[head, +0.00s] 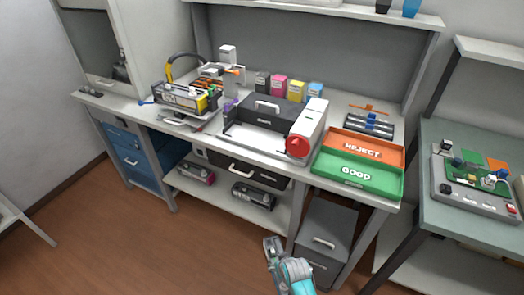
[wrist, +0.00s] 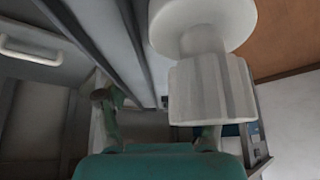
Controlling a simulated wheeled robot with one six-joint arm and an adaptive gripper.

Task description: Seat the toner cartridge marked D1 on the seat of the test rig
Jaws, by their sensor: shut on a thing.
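My gripper (head: 272,247) is low in front of the bench in the head view, above the floor. In the wrist view its green fingers (wrist: 158,122) are around something. A large white ribbed piece with a round disc fills the upper middle there and hides the right fingertip; I cannot tell what it belongs to. A rig with a yellow-and-black part (head: 187,97) and a curved cable stands on the bench's left. A black machine (head: 262,117) with a red knob stands mid-bench. No D1 mark is readable, so I cannot tell which cartridge is D1.
An orange REJECT tray (head: 388,152) and a green GOOD tray (head: 335,178) lie on the bench's right. Dark cartridge-like units (head: 197,172) rest on the lower shelf. A grey drawer cabinet (head: 328,226) stands right of my gripper. The floor (head: 150,250) at left is clear.

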